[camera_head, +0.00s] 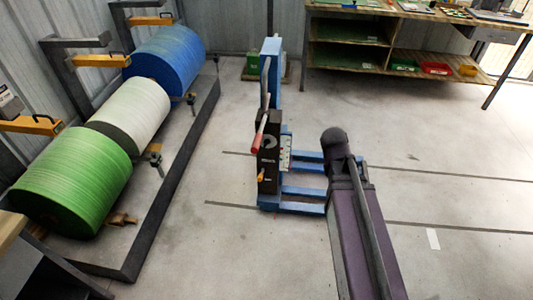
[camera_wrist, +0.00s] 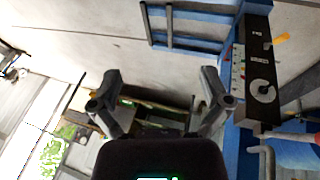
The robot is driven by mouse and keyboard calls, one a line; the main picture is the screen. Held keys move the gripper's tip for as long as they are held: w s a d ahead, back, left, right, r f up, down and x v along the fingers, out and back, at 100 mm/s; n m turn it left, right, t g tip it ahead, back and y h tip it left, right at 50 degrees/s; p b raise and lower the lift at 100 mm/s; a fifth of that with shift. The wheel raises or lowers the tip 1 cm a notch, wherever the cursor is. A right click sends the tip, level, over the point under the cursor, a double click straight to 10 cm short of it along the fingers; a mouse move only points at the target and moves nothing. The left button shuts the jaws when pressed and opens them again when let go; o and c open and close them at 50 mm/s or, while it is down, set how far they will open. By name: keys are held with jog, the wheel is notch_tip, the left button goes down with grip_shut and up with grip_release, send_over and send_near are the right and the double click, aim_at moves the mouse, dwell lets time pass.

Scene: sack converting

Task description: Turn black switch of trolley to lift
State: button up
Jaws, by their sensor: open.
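The blue trolley (camera_head: 271,75) stands upright on the floor, with low blue forks (camera_head: 305,190) reaching right. Its dark control box (camera_head: 268,155) carries a round grey dial plate, a yellow-orange lever (camera_head: 262,176) and small lettering. In the wrist view, the dial plate (camera_wrist: 263,91) has a dark centre, and the yellow lever (camera_wrist: 280,40) sticks out farther up the box. The black switch is too small to make out clearly, and its setting cannot be read. My gripper (camera_wrist: 158,92) is open and empty, with the trolley box right of its fingers and apart from them.
A red-handled lever (camera_head: 258,138) juts from the trolley's left side. A dark rack base (camera_head: 170,180) with green, white and blue rolls stands left. A wooden workbench (camera_head: 400,12) stands at the back right. Open floor lies between rack and trolley.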

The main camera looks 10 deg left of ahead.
jog(key=w+a+f+t+h+b, duration=0.2)
jog(key=w+a+f+t+b, duration=0.15)
jog(key=w+f+b, duration=0.55)
jog(key=n+t+y+b, duration=0.5)
jog(key=n+t+b, duration=0.55)
jog(key=b, duration=2.05)
send_near(267, 144)
jog(key=s+f+m+t, duration=0.1)
jog(key=s+f+m, duration=0.1)
jog(key=s, duration=0.2)
jog(key=shift+w+a+r+n, duration=0.15)
jog(key=shift+a+n, duration=0.1)
jog(key=shift+w, duration=0.1)
jog(key=shift+w+d, duration=0.15)
jog(key=shift+w, duration=3.25)
jog(key=shift+w+d, duration=0.15)
jog(key=shift+w, duration=3.25)
jog(key=c, duration=1.2)
